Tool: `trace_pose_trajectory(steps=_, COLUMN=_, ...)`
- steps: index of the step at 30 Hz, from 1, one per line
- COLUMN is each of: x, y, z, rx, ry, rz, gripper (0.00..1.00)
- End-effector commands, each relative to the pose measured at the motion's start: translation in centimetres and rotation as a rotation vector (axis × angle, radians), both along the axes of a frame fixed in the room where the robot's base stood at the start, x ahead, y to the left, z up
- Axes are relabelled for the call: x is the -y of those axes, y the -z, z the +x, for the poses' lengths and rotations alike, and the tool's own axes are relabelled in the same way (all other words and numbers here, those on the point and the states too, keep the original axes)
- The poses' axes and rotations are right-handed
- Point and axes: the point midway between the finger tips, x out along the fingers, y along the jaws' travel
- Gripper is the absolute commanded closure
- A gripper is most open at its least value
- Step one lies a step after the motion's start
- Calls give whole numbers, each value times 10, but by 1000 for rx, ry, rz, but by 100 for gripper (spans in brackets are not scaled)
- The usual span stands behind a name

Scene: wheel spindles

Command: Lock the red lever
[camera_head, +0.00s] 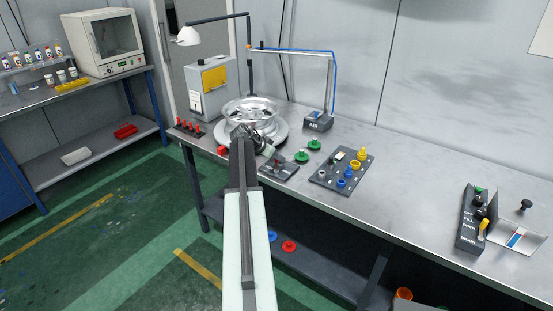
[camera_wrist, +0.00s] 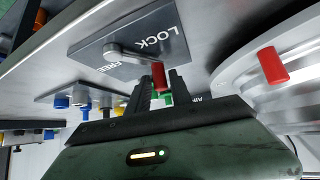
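The lever's dark plate (camera_wrist: 140,35) fills the upper middle of the wrist view, with the words LOCK and FREE on it. The grey lever arm runs across the plate between the two words, and its red handle (camera_wrist: 158,76) stands out at its end. My gripper (camera_wrist: 163,82) has its two dark fingers on either side of the red handle. Whether they press on it cannot be told. In the head view the plate (camera_head: 279,170) lies on the bench beside my gripper (camera_head: 262,150), and the handle is not clearly seen.
A silver wheel (camera_head: 250,112) sits on a round base just behind my gripper. Another red peg (camera_wrist: 272,65) stands close by at the right in the wrist view. A panel with blue and yellow parts (camera_head: 343,171) and green knobs (camera_head: 302,156) are to the right.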

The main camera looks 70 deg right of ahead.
Motion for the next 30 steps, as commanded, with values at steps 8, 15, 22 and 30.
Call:
trace_pose_trajectory(steps=8, x=-2, y=0, z=1, rx=1, ry=-28, rz=1, gripper=100)
trace_pose_trajectory(steps=15, x=-8, y=0, z=11, rx=0, ry=-221, rz=1, gripper=100)
trace_pose_trajectory(steps=22, x=-7, y=0, z=14, rx=0, ry=-233, rz=2, gripper=100)
trace_pose_trajectory(steps=30, x=-7, y=0, z=14, rx=0, ry=-233, rz=1, gripper=61)
